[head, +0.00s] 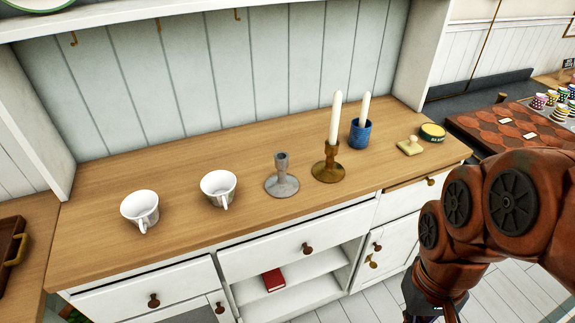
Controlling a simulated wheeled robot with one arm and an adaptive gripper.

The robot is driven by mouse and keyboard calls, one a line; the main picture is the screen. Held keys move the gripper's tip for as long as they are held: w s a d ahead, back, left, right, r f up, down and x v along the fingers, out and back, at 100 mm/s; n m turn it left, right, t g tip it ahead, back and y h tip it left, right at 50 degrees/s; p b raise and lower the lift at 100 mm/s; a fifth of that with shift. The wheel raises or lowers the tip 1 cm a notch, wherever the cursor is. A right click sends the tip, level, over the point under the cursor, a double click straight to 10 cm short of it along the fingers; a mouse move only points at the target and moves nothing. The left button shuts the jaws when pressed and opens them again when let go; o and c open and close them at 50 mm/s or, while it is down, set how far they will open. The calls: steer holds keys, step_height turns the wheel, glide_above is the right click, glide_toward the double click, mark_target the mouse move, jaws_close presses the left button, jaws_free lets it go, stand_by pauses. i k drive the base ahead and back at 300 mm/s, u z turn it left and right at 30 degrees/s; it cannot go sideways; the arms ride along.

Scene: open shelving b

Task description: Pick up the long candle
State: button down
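A long white candle (335,117) stands upright in a brass candlestick (328,171) on the wooden counter. A second white candle (363,107) stands in a blue cup (360,135) just to its right and a little behind. The two candles are apart. The lower part of the second candle is hidden in the cup. My arm is at the right of the head view, in front of the counter, and runs down to the bottom edge. The fingers of my gripper are not visible, and nothing touches either candle.
A grey empty candleholder (281,180) stands left of the brass one. Two white cups, one farther left (141,209) and one nearer (218,188), share the wooden counter (110,185). A pale lidded butter-like block (410,147) and a green-yellow tin (432,132) sit at right.

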mark_target(367, 97)
steer(key=k, duration=1.3)
steer(key=u, duration=0.75)
steer(key=i, duration=1.3)
steer(key=u, duration=0.15)
